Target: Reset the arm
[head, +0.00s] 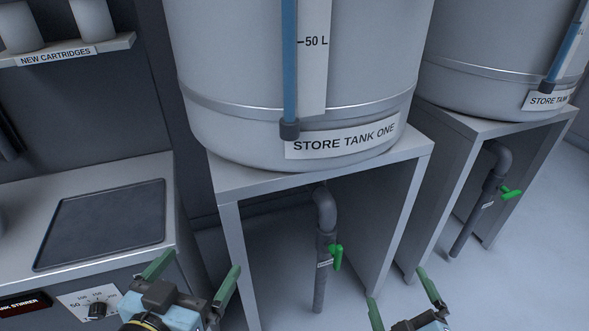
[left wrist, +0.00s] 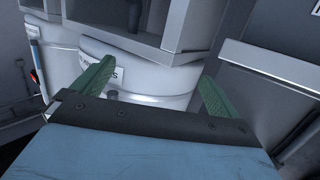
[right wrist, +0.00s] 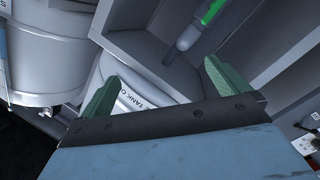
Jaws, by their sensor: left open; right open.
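My left gripper (head: 192,276) is at the bottom of the head view, in front of the counter's right end, its green fingers apart and nothing between them. The left wrist view shows its open fingers (left wrist: 155,90) too. My right gripper (head: 403,302) is at the bottom edge, right of centre, also with its fingers apart and empty. It also shows in the right wrist view (right wrist: 155,90), open. Both grippers are apart from the tank stand. Most of both arms lies outside the head view.
Store tank one (head: 240,130) stands on a grey stand (head: 425,150), with a pipe and green valve handle (head: 337,257) below. A second tank (head: 480,85) with a green valve handle (head: 512,194) is at right. A counter with a dark tray (head: 105,223) and dial (head: 98,309) is at left.

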